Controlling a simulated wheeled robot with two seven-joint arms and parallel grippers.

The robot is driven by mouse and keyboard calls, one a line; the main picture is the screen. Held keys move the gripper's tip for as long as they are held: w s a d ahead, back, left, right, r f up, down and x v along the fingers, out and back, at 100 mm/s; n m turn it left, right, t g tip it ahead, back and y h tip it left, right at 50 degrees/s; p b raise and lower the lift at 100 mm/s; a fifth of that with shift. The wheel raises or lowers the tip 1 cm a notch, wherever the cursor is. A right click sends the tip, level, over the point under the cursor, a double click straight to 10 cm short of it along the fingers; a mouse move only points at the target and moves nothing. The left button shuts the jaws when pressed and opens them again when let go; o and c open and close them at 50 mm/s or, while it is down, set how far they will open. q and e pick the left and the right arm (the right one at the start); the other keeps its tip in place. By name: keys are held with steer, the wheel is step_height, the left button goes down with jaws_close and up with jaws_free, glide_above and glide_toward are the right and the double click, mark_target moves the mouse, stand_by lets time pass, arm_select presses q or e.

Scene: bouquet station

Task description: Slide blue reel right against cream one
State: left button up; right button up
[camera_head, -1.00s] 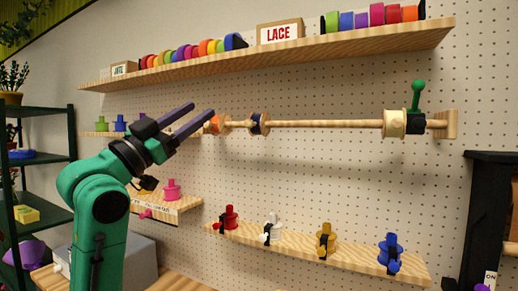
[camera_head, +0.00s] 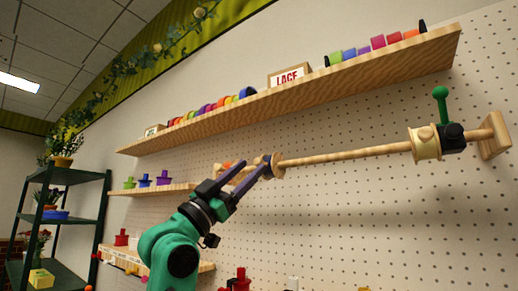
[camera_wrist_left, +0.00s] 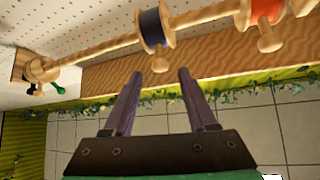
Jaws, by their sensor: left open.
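The blue reel (camera_head: 270,166), dark blue with wooden flanges, sits on the wooden rod toward its left end. In the left wrist view the blue reel (camera_wrist_left: 153,28) has a wooden knob pointing at my gripper. The cream reel (camera_head: 426,143) is far along the rod to the right, with a wide bare stretch between them. My left gripper (camera_head: 254,164) is open at the blue reel. In the wrist view its fingertips (camera_wrist_left: 160,75) straddle the line of the knob, just short of it; contact cannot be told. My right gripper is out of view.
An orange reel (camera_head: 228,166) is left of the blue one. A black clamp with a green handle (camera_head: 441,105) is right of the cream reel, near the rod's end bracket (camera_head: 493,136). A ribbon shelf (camera_head: 300,98) runs above the rod.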

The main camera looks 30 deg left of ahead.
mark_target(256, 163)
arm_select(q)
steer(key=p+x, duration=0.1)
steer(key=x, duration=0.3)
steer(key=shift+w+d+r, duration=0.15)
steer(key=shift+w+r, duration=0.05)
jaws_close()
steer(key=shift+w+f, duration=0.1)
stand_by(1.1)
